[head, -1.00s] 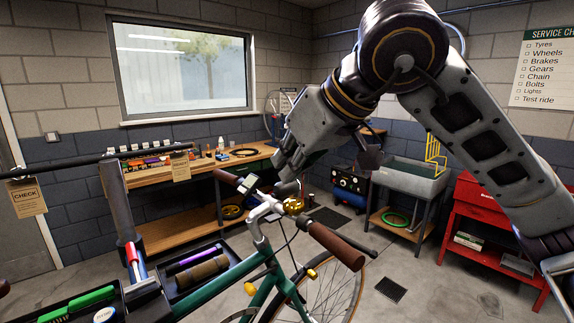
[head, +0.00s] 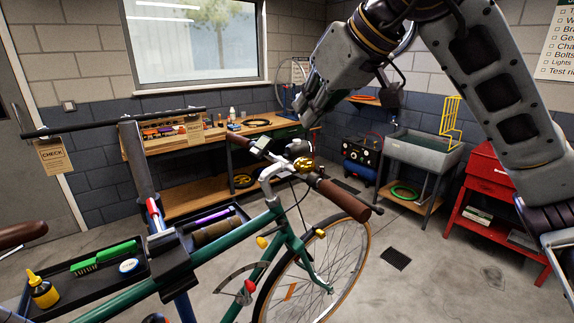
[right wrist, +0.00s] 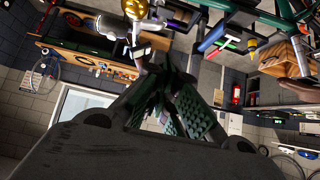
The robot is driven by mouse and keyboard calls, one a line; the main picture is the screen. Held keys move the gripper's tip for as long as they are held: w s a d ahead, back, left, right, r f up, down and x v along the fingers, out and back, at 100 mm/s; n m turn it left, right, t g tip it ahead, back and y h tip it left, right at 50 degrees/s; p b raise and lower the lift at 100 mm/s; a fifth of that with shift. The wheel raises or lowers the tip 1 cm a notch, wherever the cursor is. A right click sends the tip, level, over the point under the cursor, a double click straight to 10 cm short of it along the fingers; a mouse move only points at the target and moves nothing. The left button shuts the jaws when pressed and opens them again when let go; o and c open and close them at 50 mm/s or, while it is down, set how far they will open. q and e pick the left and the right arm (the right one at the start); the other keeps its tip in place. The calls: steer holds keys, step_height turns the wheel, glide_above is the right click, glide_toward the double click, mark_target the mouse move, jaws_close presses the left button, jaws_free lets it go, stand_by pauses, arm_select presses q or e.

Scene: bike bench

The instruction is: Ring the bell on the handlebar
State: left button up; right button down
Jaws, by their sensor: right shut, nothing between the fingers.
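The bell is a gold dome (head: 303,165) on the bicycle's handlebar (head: 270,172), beside the brown right grip (head: 343,199). It also shows at the top of the right wrist view (right wrist: 134,7). My right gripper (head: 304,122) points down above the bell, with a visible gap between them in the head view. Its dark ridged fingers show together and empty in the right wrist view (right wrist: 168,100). My left gripper is not in view.
The green bicycle frame (head: 238,246) stands clamped in the work stand. A black tool tray (head: 92,290) sits left of it. A wooden workbench (head: 225,134) runs along the back wall. A grey sink (head: 425,152) and a red cabinet (head: 487,187) stand at the right.

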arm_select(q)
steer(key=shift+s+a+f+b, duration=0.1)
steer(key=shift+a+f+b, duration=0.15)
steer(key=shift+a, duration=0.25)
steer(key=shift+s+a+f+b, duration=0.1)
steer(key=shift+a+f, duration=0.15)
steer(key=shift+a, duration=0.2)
arm_select(e)
steer(key=shift+w+d+f, duration=0.15)
steer(key=shift+w+f, duration=0.2)
steer(key=shift+f, duration=0.1)
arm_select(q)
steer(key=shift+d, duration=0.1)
arm_select(e)
steer(key=shift+f, duration=0.15)
